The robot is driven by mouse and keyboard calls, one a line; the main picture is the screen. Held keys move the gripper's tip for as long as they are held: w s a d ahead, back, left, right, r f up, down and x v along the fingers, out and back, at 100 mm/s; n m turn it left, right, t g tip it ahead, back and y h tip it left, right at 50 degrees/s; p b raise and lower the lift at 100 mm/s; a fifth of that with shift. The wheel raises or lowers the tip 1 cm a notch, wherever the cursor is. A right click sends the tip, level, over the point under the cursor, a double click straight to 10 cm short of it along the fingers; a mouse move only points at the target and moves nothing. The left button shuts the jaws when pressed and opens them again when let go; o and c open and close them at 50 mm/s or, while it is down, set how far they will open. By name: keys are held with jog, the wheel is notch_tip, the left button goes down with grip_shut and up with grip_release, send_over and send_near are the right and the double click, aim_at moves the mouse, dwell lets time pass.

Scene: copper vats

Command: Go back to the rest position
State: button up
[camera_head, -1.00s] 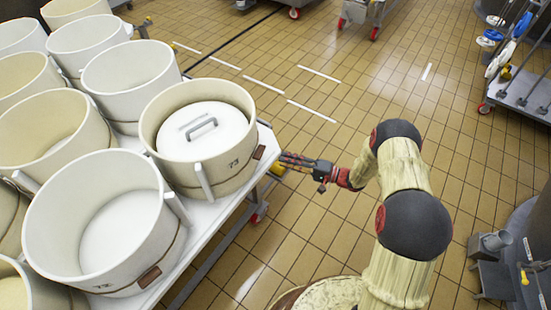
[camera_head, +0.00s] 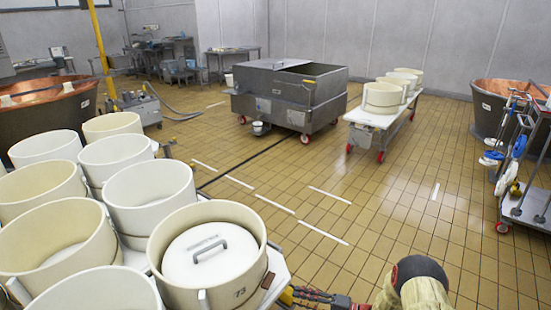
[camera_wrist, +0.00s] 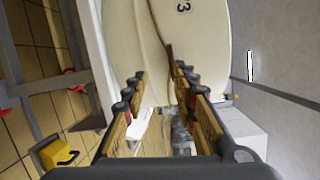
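My gripper (camera_head: 318,295) shows at the bottom edge of the head view, beside the trolley's right corner. My arm enters at the bottom right, mostly cut off by the frame. In the wrist view my gripper (camera_wrist: 160,85) has its two fingers spread apart with nothing between them.
Several white vats (camera_head: 150,195) crowd the trolley (camera_head: 276,272) at left. A grey steel tank (camera_head: 290,95) and a second trolley (camera_head: 380,120) stand farther back. A tool cart (camera_head: 528,215) is at right. Open tiled floor (camera_head: 380,215) lies between. A yellow object (camera_wrist: 58,153) shows low in the wrist view.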

jog(key=s+a+f+m+g+h, duration=0.1)
jog(key=s+g+h, duration=0.1)
jog(key=s+g, duration=0.8)
jog(key=s+d+r+n+t+h+p, duration=0.1)
jog(key=s+d+r+h, duration=0.25)
jog(key=s+r, duration=0.4)
jog(key=s+d+r+n+t+h, duration=0.1)
jog(key=s+d+r+n+h, duration=0.25)
jog(key=r, duration=0.65)
jog(key=s+d+r+t+h+p, duration=0.1)
jog(key=s+d+r+h, duration=0.2)
jog(key=s+r+h, duration=0.4)
jog(key=s+r+n+t, duration=0.2)
jog(key=s+r+t, duration=0.2)
jog(key=r, duration=1.3)
jog(key=shift+a+r+n+t+p, duration=0.15)
jog(key=shift+r+n+t+p, duration=0.25)
jog(key=shift+t, duration=0.8)
